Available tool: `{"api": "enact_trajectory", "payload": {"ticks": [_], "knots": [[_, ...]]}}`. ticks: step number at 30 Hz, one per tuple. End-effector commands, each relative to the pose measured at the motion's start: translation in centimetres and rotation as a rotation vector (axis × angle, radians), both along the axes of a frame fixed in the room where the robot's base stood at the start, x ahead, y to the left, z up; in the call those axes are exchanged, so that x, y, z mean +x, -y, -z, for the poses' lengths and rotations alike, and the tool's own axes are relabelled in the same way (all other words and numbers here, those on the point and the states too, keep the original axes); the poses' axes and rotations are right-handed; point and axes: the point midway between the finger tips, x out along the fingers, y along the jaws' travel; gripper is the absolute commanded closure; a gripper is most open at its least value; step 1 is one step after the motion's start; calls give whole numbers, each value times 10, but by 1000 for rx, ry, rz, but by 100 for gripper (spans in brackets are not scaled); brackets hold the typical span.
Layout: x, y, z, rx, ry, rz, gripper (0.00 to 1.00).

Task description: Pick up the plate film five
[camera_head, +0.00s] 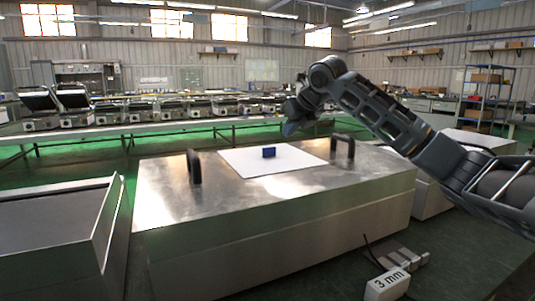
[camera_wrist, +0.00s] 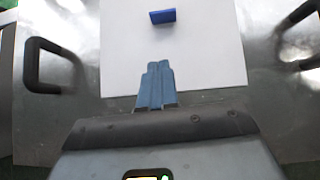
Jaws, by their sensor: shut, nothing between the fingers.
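A white flat sheet (camera_head: 272,161), which looks like the plate film, lies on the metal top of a large box (camera_head: 200,212). The sheet fills the middle of the wrist view (camera_wrist: 205,60). A small blue block (camera_head: 269,152) stands on the sheet and shows near its upper part in the wrist view (camera_wrist: 162,16). My gripper (camera_head: 289,128) is above the box top, beside and above the sheet. In the wrist view its blue fingers (camera_wrist: 159,68) are together and empty, apart from the blue block.
Two black handles (camera_head: 194,167) and (camera_head: 343,147) rise from the box top on either side of the sheet. A bench with several machines (camera_head: 160,112) runs behind.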

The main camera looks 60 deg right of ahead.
Motion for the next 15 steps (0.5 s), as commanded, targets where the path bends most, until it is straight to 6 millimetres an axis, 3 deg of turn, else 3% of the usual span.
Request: {"api": "enact_trajectory", "payload": {"ticks": [8,15], "knots": [[10,5,20,1,-2,0,100],[38,20,52,2,-1,1,100]]}}
